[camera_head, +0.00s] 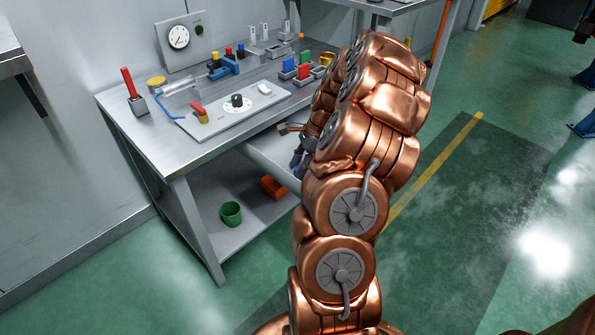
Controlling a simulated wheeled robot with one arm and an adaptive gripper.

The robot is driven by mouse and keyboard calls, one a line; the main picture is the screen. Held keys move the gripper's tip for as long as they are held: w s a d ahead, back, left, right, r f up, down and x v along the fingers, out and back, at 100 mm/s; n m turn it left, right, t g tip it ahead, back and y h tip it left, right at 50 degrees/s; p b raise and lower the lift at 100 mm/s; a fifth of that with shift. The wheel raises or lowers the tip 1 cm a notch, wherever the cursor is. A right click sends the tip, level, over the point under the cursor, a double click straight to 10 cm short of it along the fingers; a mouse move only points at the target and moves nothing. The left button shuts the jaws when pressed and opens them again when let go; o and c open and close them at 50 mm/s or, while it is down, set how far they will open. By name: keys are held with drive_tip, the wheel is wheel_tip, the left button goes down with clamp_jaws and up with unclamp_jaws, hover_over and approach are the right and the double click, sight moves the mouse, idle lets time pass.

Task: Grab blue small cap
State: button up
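Several small coloured pieces stand on the workbench. A blue piece (288,64) stands next to a green one (304,56) and a red one (304,71), left of my arm. Farther left, a blue holder (224,67) bears small yellow, red and dark caps. I cannot tell which piece is the small blue cap. My gripper (291,133) is beside the bench's front edge, partly hidden behind my copper arm. A dark blue shape (297,158) shows just below it; I cannot tell what it is. Whether the fingers are open is not clear.
A grey plate (215,125) with a round dial lies near the front of the bench. A red-handled tool (131,84) stands at left; a gauge (179,37) stands at the back. A green cup (231,213) and an orange box (273,187) are on the lower shelf. Open floor lies right.

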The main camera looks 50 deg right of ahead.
drive_tip(key=c, duration=0.5)
drive_tip(key=shift+o, duration=0.2)
drive_tip(key=shift+r, duration=0.1)
